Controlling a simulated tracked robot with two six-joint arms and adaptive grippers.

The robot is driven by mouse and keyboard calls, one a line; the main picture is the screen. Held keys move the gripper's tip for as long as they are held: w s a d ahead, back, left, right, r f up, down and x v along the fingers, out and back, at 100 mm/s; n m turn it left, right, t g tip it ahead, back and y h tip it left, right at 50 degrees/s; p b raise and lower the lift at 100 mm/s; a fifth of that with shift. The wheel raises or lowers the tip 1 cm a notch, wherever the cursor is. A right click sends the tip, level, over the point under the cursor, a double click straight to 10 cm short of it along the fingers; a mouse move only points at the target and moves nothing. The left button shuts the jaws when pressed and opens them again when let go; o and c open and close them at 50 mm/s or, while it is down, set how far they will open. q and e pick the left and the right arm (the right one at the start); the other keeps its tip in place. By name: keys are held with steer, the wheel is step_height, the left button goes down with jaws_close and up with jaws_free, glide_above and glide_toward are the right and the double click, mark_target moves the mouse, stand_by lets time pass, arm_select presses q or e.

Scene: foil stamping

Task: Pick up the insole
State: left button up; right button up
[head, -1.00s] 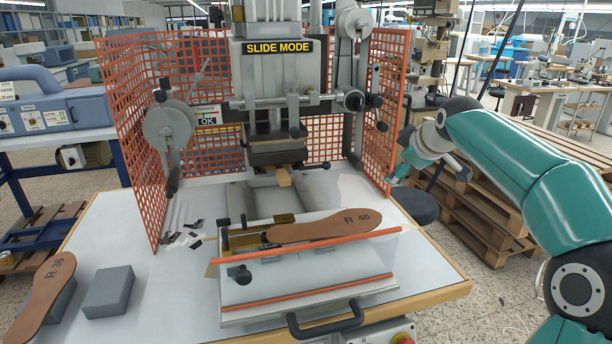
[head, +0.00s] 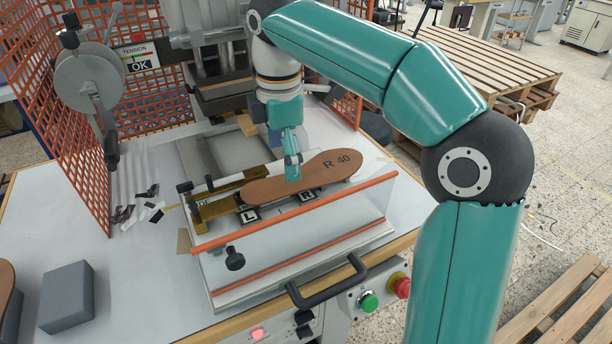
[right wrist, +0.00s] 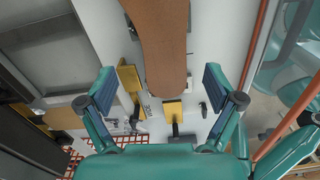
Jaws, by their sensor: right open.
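The brown insole marked R 40 (head: 322,172) lies over the fixture (head: 198,216) of the stamping machine, behind the orange-edged clear guard. It also shows in the right wrist view (right wrist: 163,40). My right gripper (head: 292,178) points down at the middle of this insole, with its fingertips at the insole's level or just above it. In the right wrist view the fingers (right wrist: 160,85) are spread wide, one on each side of the insole's narrow end, with gaps on both sides. My left gripper is out of view.
A second brown insole (head: 4,285) shows partly at the left edge, beside a grey block (head: 66,297). The orange-edged guard (head: 300,210) and black handle (head: 327,286) stand in front. An orange mesh screen (head: 85,150) and the machine head are behind.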

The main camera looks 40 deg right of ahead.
mark_target(306, 175)
steer(key=shift+s+f, duration=0.15)
steer(key=shift+f, duration=1.75)
steer(key=shift+f, duration=0.3)
steer(key=c, duration=1.3)
steer(key=shift+r, duration=0.1)
steer(key=shift+c, duration=0.2)
